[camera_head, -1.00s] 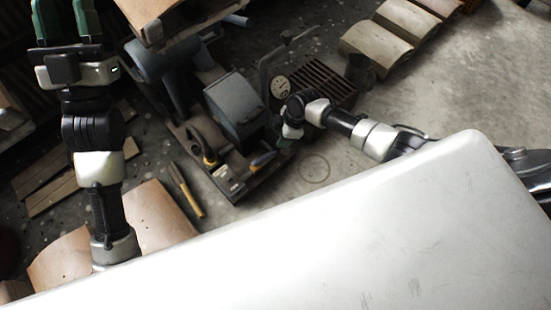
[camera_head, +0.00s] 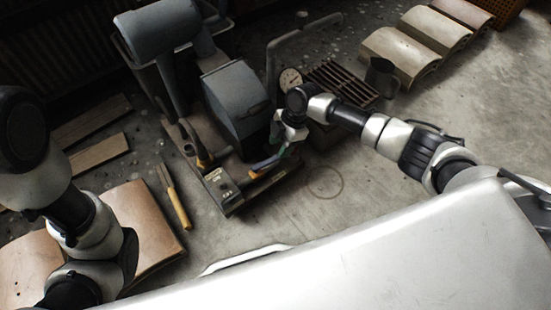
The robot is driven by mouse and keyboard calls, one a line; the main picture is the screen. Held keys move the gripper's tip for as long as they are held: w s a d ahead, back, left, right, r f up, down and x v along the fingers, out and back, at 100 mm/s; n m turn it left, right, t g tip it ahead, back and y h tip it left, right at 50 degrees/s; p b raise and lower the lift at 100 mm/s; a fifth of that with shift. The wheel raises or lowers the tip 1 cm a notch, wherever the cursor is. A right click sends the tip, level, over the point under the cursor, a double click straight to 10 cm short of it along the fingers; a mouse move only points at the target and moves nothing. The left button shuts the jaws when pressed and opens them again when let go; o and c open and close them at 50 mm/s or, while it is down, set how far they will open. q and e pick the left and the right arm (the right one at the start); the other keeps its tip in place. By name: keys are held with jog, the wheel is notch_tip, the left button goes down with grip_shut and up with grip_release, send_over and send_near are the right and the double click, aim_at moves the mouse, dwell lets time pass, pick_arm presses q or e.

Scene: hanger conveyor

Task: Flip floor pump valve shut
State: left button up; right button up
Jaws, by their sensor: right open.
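The grey floor pump (camera_head: 236,105) stands on a flat base plate on the concrete floor. A round gauge (camera_head: 290,79) on a bent pipe rises behind it. A valve lever with a blue handle (camera_head: 264,164) lies low at the pump's front right, and a yellow-tipped part (camera_head: 202,163) sits to its left. My right gripper (camera_head: 281,147) is open, pointing down just above the blue handle. Whether its fingers touch the handle is too small to tell. My left arm is at the left edge, and its gripper is out of view.
A yellow-handled tool (camera_head: 176,204) lies on the floor left of the pump. Brown curved tiles (camera_head: 147,222) lie at lower left. The floor before the pump is clear.

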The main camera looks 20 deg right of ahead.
aim_at(274, 158)
jog(key=b+x, duration=0.2)
jog(key=x, duration=0.2)
jog(key=shift+a+f, duration=0.1)
jog(key=shift+f, duration=0.15)
jog(key=shift+c, duration=0.3)
grip_shut()
